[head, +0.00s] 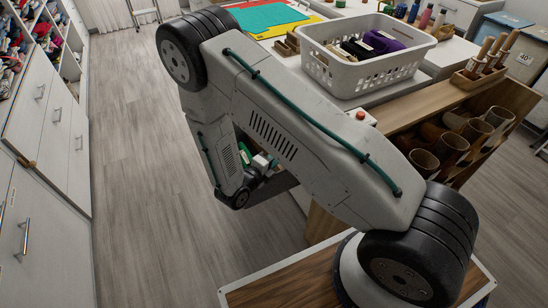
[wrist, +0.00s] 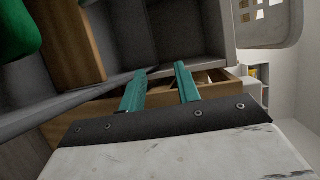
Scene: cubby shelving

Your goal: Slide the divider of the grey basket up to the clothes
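The grey basket (head: 345,79) is a light, slotted tub standing on the counter right of centre in the head view. Part of it shows at the upper right of the wrist view (wrist: 262,37). Folded clothes (head: 381,41), purple and dark, lie inside it. I cannot make out the divider for certain. My gripper (wrist: 160,68) has two teal fingers set apart with nothing between them. It points at wooden and grey shelving, with the basket off to its right. In the head view my arm hides most of it.
A wooden rack with cylindrical holders (head: 473,137) stands right of my arm. A small box with a red button (head: 361,116) is below the basket. A tool caddy (head: 480,78) is at the right. White drawers (head: 45,115) line the left, with open floor (head: 145,150) between.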

